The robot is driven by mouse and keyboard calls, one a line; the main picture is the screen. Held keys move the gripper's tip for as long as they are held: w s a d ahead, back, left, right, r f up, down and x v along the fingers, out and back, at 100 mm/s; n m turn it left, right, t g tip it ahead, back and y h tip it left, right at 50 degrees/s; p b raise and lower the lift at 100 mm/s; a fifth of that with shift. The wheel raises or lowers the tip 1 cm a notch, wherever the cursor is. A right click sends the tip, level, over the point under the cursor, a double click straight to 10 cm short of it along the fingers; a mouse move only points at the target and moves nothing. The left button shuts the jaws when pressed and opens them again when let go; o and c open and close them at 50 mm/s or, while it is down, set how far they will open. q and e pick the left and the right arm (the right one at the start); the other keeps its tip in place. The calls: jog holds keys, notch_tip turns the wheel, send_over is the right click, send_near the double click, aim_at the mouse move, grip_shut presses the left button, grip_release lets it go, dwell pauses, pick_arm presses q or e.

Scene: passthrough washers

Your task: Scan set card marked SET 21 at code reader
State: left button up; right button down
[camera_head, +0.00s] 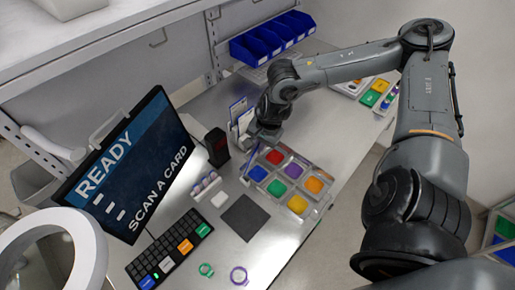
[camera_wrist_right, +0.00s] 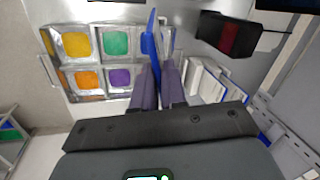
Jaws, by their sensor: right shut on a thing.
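My right gripper (camera_head: 252,138) is shut on an upright card between the card rack and the colour tray. In the wrist view my right gripper (camera_wrist_right: 158,82) grips this blue-and-white set card (camera_wrist_right: 150,47), seen nearly edge-on; its marking cannot be read. The code reader (camera_head: 217,147) is a black box with a dark red window, left of the gripper in the head view. In the wrist view the code reader (camera_wrist_right: 231,36) is right of the held card and apart from it. My left gripper is not in view.
A monitor (camera_head: 128,165) reads "READY SCAN A CARD". More cards (camera_wrist_right: 207,82) stand beside the gripper. A metal tray (camera_head: 325,171) holds coloured compartments. A keyboard (camera_head: 168,253), dark mat (camera_head: 245,217) and two rings lie at the front. Blue bins (camera_head: 254,45) line the back.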

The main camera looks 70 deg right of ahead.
jog(key=w+d+f+b, duration=0.1)
jog(key=w+f+b, duration=0.4)
jog(key=f, duration=0.4)
jog(key=shift+w+d+f, duration=0.25)
jog(key=shift+d+f, duration=0.1)
jog(key=shift+d, duration=0.05)
jog(key=shift+w+a, duration=0.1)
dwell(0.4)
